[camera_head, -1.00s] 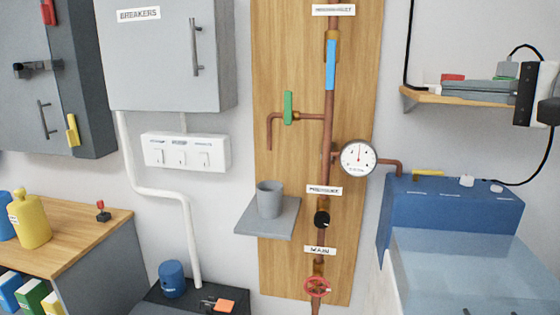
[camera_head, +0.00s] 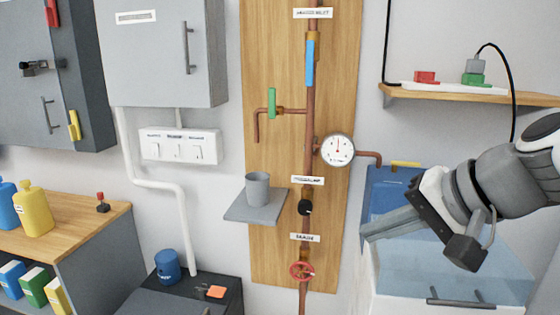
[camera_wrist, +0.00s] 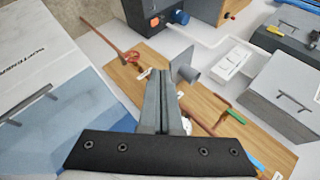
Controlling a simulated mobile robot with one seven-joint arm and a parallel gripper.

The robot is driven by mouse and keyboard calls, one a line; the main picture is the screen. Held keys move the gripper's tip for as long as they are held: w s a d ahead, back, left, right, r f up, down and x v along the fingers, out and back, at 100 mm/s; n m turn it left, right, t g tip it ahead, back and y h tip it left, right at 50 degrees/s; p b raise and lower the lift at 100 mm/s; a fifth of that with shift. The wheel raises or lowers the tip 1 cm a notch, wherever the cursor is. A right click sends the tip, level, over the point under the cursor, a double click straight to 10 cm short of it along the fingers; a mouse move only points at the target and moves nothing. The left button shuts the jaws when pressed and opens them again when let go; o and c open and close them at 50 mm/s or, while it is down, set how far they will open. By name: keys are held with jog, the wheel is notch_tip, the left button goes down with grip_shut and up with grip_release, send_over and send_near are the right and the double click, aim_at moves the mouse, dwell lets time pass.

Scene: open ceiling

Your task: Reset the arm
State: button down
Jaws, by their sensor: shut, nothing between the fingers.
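My gripper (camera_head: 392,222) is at the right of the head view, in front of the blue tank with the clear front. Its fingers point left toward the wooden pipe board (camera_head: 270,180). In the wrist view the gripper (camera_wrist: 172,95) shows its two fingers side by side, pressed together, with nothing between them. The fingers appear apart from the board, the pipe and the red valve wheel (camera_head: 302,271). The arm comes in from the right edge, bent at the wrist.
A grey cup (camera_head: 257,188) stands on a small shelf (camera_head: 262,208). A round gauge (camera_head: 337,149) and green lever (camera_head: 272,103) sit on the pipework. The blue tank (camera_head: 385,190) is behind my gripper. A wooden shelf (camera_head: 450,95) is above. A cabinet (camera_head: 165,60) hangs left.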

jog(key=s+f+n+g+h, duration=0.1)
jog(key=s+f+n+h, duration=0.55)
jog(key=s+f, duration=0.4)
notch_tip(320, 180, up, 14)
jog(key=w+p, duration=0.1)
jog(key=p, duration=1.4)
jog(key=shift+w+r+p, duration=0.2)
jog(key=shift+w+p, duration=0.1)
jog(key=shift+w, duration=0.05)
jog(key=shift+d+m, duration=0.25)
jog(key=shift+d, duration=0.05)
